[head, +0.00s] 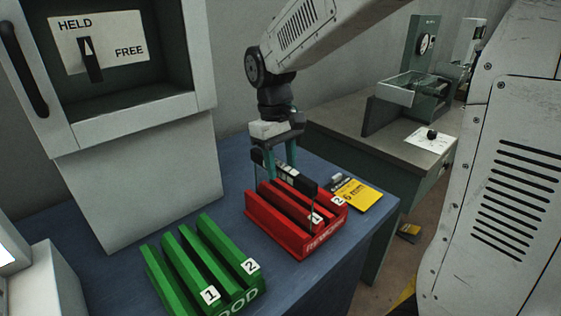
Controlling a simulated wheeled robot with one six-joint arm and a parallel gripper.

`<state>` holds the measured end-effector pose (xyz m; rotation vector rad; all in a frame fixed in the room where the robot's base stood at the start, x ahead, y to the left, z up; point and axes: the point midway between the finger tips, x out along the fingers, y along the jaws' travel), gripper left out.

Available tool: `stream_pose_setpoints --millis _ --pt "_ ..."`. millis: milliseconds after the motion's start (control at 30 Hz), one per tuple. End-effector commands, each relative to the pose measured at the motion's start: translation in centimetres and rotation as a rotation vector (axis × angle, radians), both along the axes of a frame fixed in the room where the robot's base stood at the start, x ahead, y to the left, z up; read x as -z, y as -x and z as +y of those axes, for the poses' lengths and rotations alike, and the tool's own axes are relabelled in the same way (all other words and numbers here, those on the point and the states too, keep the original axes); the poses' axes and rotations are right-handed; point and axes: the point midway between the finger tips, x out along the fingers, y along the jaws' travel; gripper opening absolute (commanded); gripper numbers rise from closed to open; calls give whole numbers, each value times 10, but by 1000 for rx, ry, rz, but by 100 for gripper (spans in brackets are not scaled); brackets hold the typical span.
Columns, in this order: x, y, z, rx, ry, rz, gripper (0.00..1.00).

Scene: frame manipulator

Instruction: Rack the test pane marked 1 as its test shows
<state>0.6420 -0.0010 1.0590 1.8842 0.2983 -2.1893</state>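A test pane (303,182) with a dark top bar and thin, clear sides stands upright at the red rack (262,235). Its light marks are too small to read as a number. My gripper (281,168) has its teal fingers on the bar and appears shut on it. The pane's near edge comes down by the red rack's slot labelled 1; I cannot tell whether its bottom is seated. The red rack's front lettering is partly unclear. The green rack (190,262), with slots labelled 1 and 2 and "GOOD" partly legible, stands front left with empty slots.
A grey cabinet (140,190) with a HELD/FREE switch (90,60) stands on the blue bench (345,270) at left. A yellow card (358,194) lies behind the red rack. Another desk (345,125) with a green gauge device (424,50) stands farther back.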

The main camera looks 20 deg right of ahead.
Motion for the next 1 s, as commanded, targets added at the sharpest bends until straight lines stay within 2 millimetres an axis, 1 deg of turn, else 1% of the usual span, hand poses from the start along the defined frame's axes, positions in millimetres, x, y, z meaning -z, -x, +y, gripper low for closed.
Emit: stream_pose_setpoints --millis 233,333,467,600,700,833,1000 --pt "0 0 0 0 0 1 45" --pt "-4 -1 0 0 0 0 45" --pt "-21 -4 1 0 0 -3 45" --pt "-46 -7 2 0 0 -3 45" --pt "-61 -9 3 0 0 -3 45" --pt "-73 -11 4 0 0 -1 45" --pt "-78 -11 4 3 0 0 45"
